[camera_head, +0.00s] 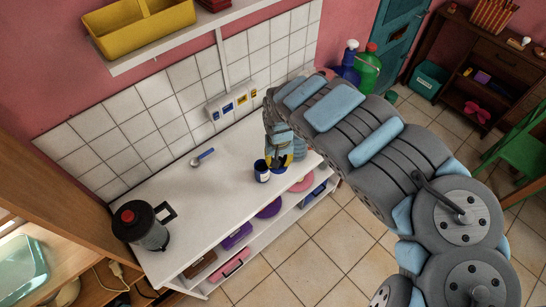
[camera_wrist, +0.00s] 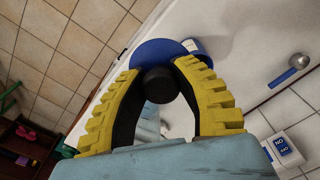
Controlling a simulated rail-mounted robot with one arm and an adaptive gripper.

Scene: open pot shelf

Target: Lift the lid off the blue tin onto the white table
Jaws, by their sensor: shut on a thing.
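The blue tin (camera_head: 262,172), with a pale label, stands upright on the white table (camera_head: 215,205) near its front edge in the head view. My gripper (camera_head: 284,160) is just right of the tin, pointing down. In the wrist view my gripper (camera_wrist: 160,85) has its yellow fingers shut on the black knob of the blue lid (camera_wrist: 150,52). The lid is off to one side of the tin (camera_wrist: 196,47), which shows partly beyond it. The lid's height over the table is hard to tell.
Wall switches (camera_head: 232,103) are behind. The table between jug and tin is mostly clear.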

